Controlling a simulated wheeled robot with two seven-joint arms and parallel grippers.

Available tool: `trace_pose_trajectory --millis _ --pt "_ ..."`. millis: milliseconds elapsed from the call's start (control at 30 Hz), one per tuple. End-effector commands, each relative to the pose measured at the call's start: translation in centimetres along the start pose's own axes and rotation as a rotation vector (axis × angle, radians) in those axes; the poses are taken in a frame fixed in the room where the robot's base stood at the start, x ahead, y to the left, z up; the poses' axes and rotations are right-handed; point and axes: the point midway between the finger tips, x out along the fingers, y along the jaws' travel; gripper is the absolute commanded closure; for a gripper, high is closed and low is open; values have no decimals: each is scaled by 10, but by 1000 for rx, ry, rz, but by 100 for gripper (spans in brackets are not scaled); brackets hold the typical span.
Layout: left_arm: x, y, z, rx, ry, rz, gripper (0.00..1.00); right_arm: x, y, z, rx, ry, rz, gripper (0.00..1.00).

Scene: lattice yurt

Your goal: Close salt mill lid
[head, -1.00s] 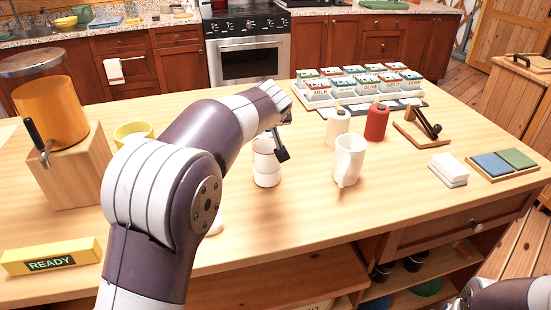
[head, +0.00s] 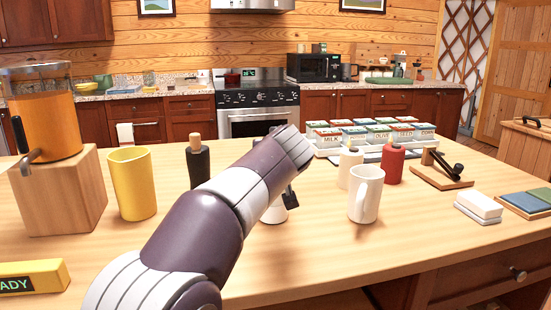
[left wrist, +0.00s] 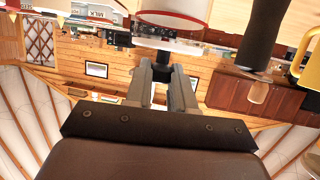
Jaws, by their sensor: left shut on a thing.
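A white cylinder with a thin red band, seemingly the salt mill (head: 275,214), stands on the wooden counter, mostly hidden behind my left arm in the head view. In the left wrist view the white body with a red ring (left wrist: 172,20) is at the top, just beyond the fingers. My left gripper (head: 290,194) is at its upper part, shut on a part of it, probably the lid. The fingers also show in the wrist view (left wrist: 163,65). I cannot tell the lid's angle. My right gripper is out of view.
A white mug (head: 366,196), cream bottle (head: 349,170) and red bottle (head: 393,165) stand to the right. A black mill (head: 198,165), yellow cup (head: 133,185) and juice dispenser (head: 58,170) stand left.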

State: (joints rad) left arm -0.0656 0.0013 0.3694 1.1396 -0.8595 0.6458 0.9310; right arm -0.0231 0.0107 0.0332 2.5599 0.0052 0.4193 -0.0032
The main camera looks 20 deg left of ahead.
Motion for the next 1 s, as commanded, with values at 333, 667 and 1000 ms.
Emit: trace_pose_trajectory --millis 333,667,1000 --pt "1 0 1 1 -3 0 50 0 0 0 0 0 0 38" --pt "-10 0 0 0 1 2 50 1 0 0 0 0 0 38" --pt "-97 1 0 0 1 4 50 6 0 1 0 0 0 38"
